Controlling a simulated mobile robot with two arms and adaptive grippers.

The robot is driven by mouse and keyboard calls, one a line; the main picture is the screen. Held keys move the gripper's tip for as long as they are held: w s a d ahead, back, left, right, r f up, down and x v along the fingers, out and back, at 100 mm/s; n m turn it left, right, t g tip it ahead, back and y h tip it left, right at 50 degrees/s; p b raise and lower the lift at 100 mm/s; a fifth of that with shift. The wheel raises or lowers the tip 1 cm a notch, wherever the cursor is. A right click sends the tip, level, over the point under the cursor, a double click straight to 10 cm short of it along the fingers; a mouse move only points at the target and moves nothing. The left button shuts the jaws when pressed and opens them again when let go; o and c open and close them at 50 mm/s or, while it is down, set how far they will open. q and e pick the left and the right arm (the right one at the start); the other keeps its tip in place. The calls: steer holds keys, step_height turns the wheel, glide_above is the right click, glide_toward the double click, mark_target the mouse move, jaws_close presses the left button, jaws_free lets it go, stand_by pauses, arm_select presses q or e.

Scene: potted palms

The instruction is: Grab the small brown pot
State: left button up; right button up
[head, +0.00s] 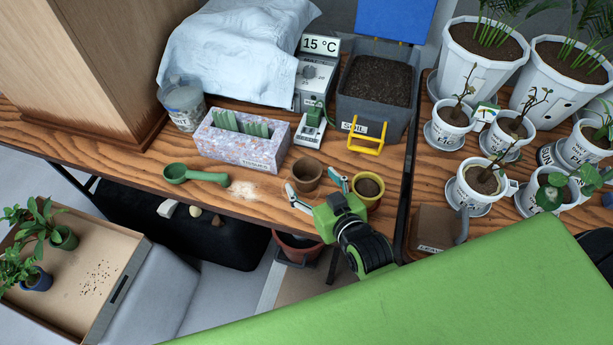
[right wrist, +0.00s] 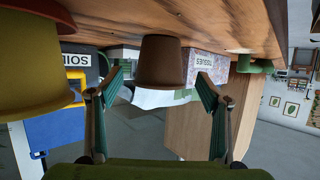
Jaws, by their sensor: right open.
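The small brown pot (head: 306,174) stands upright on the wooden table near its front edge. It looks empty. My right gripper (head: 314,185) is open at the table's front edge, with its fingertips on either side of the pot's near side. In the right wrist view, which is upside down, the brown pot (right wrist: 161,62) shows between and beyond the two spread fingers (right wrist: 160,80). I see no finger touching it. My left gripper is not in view.
A yellow pot with soil (head: 368,190) stands close to the right finger. A green scoop (head: 195,175) and spilled powder (head: 242,189) lie to the left. The tissue box (head: 240,146) and soil bin (head: 374,85) stand behind. Potted plants crowd the right table.

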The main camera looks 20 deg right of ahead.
mark_target(302, 167)
steer(key=x, duration=0.4)
steer(key=shift+r, duration=0.3)
steer(key=shift+w+f, duration=0.1)
steer(key=shift+w, duration=0.15)
steer(key=c, duration=1.2)
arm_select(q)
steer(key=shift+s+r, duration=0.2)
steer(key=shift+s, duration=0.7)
